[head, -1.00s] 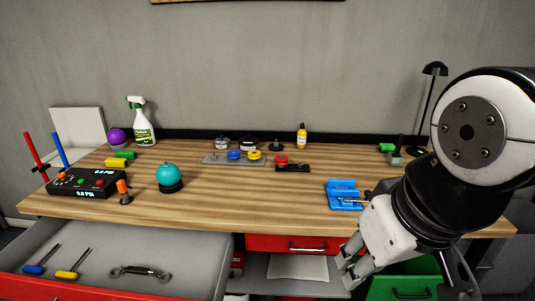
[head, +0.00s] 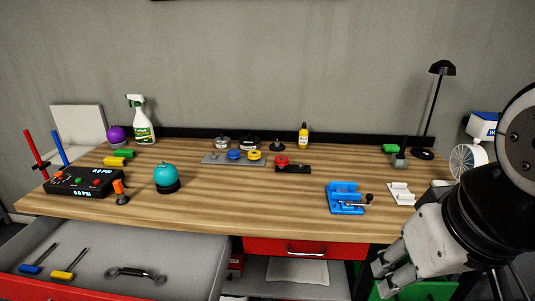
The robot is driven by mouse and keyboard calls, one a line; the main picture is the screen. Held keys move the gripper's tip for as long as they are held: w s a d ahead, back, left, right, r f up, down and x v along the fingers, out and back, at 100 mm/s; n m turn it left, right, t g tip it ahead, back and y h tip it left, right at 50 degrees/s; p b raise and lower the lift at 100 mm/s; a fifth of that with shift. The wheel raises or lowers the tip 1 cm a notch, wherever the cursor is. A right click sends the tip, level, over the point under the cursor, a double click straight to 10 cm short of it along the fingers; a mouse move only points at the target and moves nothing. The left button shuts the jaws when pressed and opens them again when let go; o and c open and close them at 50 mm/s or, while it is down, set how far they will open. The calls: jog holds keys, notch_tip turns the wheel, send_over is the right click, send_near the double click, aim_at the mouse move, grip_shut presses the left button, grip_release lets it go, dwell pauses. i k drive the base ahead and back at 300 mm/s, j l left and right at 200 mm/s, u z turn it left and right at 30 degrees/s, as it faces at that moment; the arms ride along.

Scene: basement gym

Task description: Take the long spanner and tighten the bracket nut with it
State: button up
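A blue fixture (head: 346,198) with a small black-knobbed lever stands at the right front of the bench. A white piece (head: 401,193) lies just right of it. I cannot make out a bracket nut on either. My gripper (head: 384,272) is at the lower right, in front of the bench edge and far right of the spanner. I see nothing held, and its finger opening is unclear.
Two screwdrivers, blue-handled (head: 38,259) and yellow-handled (head: 69,264), lie left of the spanner in the grey drawer (head: 190,260). A teal ball (head: 166,175) and a control box (head: 84,182) stand on the bench (head: 260,205). The bench's front middle is clear.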

aim_at(125, 270)
jog(key=u, duration=1.2)
jog(key=i+l+u, duration=0.3)
jog(key=i+l, duration=0.35)
jog(key=l, duration=0.1)
